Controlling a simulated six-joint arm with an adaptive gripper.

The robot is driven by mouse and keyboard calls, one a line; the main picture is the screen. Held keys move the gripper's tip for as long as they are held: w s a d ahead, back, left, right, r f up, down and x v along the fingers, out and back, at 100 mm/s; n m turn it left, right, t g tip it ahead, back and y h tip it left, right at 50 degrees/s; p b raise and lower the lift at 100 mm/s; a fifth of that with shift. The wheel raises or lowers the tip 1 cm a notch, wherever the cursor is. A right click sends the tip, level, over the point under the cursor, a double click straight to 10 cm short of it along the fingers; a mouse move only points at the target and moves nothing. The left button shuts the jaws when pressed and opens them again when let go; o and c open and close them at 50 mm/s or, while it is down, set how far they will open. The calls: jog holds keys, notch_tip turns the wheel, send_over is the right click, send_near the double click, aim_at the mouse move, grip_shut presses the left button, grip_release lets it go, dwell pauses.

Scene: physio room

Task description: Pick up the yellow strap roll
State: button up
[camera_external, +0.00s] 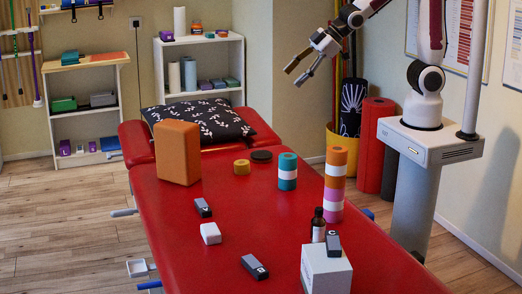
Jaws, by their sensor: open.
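A small yellow strap roll (242,167) lies on the red treatment table, between the orange block and a flat black disc. My gripper (297,76) is open and empty. It is high above the far right part of the table, up and to the right of the yellow roll in the picture, and touches nothing.
The red table (200,265) also holds an orange block (177,152), a black disc (261,156), a teal-white roll (287,171), a tall stack of rolls (334,185), a brown bottle (318,225), a white box (326,271) and small grey blocks. A patterned pillow (198,122) lies behind.

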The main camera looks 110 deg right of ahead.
jog(key=w+d+f+n+t, duration=0.1)
jog(key=w+d+f, duration=0.3)
jog(key=w+f, duration=0.25)
jog(key=n+t+y, duration=0.1)
jog(key=t+y, duration=0.1)
jog(key=y, duration=0.1)
send_over(246, 161)
jog(key=s+d, duration=0.3)
jog(key=s, duration=0.2)
notch_tip(246, 161, down, 13)
jog(key=shift+t+y, duration=0.8)
jog(key=shift+y, duration=0.1)
jog(key=f, duration=0.4)
jog(key=s+a+f, duration=0.1)
jog(key=f, duration=0.2)
jog(key=shift+f, duration=0.1)
jog(key=shift+s+a+f+y, duration=0.15)
jog(key=shift+s+f+y, duration=0.2)
jog(key=shift+f, duration=0.4)
jog(key=shift+t, duration=0.3)
jog(key=shift+x, duration=1.25)
jog(key=shift+w, duration=0.15)
